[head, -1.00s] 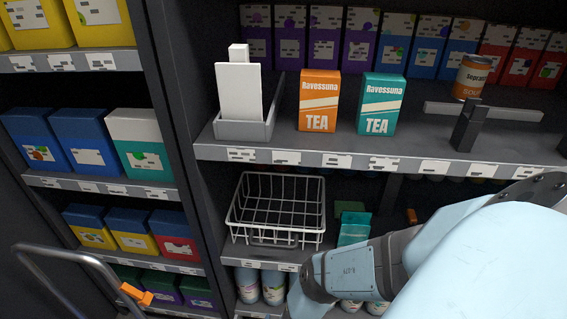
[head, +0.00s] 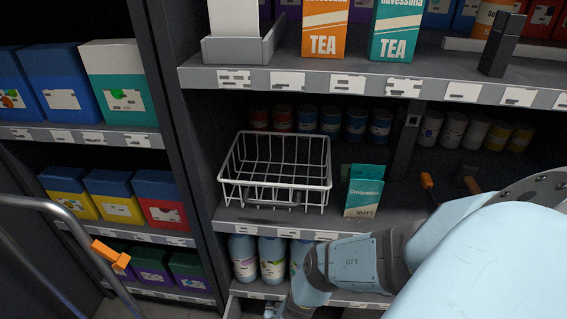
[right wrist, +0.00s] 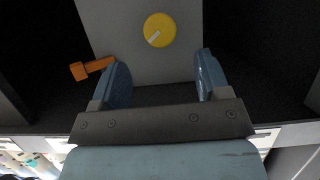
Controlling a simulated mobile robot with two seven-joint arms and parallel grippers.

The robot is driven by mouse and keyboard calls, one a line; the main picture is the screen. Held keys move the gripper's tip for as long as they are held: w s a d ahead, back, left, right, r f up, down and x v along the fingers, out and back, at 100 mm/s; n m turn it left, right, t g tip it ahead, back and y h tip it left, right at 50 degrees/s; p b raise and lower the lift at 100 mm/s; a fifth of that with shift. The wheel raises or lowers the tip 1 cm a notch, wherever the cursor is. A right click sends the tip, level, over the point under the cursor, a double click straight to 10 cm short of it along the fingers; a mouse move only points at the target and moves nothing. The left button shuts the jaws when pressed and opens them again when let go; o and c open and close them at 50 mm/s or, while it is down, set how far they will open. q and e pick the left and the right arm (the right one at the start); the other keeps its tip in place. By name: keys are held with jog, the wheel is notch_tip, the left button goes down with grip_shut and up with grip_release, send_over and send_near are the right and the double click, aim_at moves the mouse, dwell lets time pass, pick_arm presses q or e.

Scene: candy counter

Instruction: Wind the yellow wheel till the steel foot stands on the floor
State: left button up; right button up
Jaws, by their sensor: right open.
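The yellow wheel (right wrist: 160,30) shows in the right wrist view as a round yellow disc with a pale bar on it, on a grey panel (right wrist: 115,30). My right gripper (right wrist: 163,60) is open and empty. Its two blue fingers stand apart, with the wheel between and beyond their tips in the picture. I cannot tell how far off it is. In the head view my right arm crosses the lower right and bends down, and I cannot make out its fingers. The steel foot cannot be made out in either view. My left gripper is not in view.
An orange lever (right wrist: 92,68) sticks out beside the left finger in the right wrist view. In the head view, a white wire basket (head: 275,196) and a teal nuts box (head: 364,192) stand on the middle shelf. A metal rail (head: 40,204) with an orange clip (head: 110,254) is at left.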

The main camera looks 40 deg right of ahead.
pick_arm(q)
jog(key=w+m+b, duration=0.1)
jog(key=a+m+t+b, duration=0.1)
jog(key=b, duration=0.1)
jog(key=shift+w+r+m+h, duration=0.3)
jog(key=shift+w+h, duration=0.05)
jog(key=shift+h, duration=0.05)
pick_arm(e)
jog(key=x, duration=0.7)
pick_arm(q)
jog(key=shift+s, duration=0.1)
pick_arm(e)
jog(key=c, duration=0.9)
